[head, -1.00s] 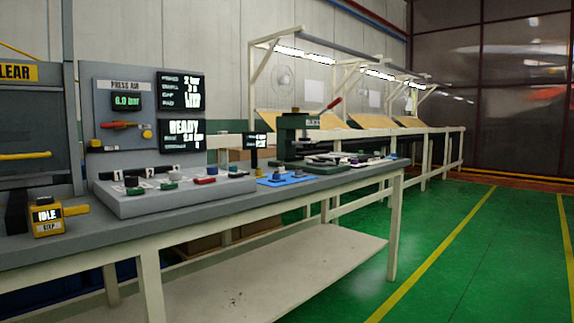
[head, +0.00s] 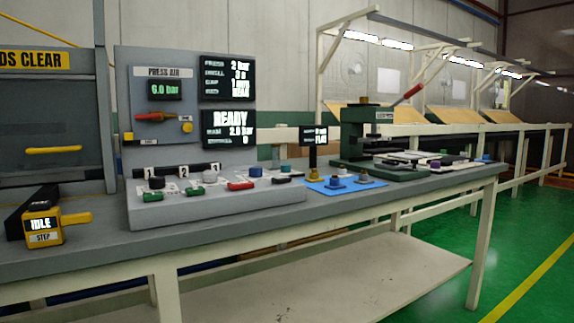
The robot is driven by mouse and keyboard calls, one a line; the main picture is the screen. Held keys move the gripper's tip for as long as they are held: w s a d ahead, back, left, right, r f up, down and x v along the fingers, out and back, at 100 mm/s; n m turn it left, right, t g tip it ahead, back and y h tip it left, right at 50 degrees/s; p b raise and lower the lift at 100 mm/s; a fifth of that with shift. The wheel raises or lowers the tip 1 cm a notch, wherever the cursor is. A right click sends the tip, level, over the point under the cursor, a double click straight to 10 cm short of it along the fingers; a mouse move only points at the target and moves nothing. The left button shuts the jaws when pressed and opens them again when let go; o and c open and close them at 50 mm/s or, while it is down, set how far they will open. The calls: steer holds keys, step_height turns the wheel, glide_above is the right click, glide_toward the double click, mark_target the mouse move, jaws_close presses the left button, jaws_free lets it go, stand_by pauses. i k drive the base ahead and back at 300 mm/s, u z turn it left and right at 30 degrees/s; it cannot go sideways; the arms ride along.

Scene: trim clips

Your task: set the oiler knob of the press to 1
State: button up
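The green press (head: 362,135) with a red-handled lever (head: 407,93) stands on the bench right of the middle in the head view. A grey control box (head: 220,206) lies on the bench left of it. On its top are a black knob (head: 157,183), a grey knob (head: 209,176) and a blue knob (head: 256,171), with green, red and black controls in front. Their labels are too small to read, so I cannot tell which knob is the oiler's or its setting. A dark screen (head: 228,78) lists settings, the top one 2 bar. My gripper is not in view.
A panel marked PRESS AIR shows 6.0 bar (head: 165,90); a screen below right reads READY (head: 229,128). A yellow IDLE/STEP box (head: 44,225) stands at the bench's left. A blue mat (head: 345,184) holds small parts. Green floor (head: 540,255) is free at the right.

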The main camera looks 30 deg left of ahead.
mark_target(285, 167)
steer(key=u, duration=0.5)
steer(key=i, duration=0.7)
steer(key=u, duration=0.7)
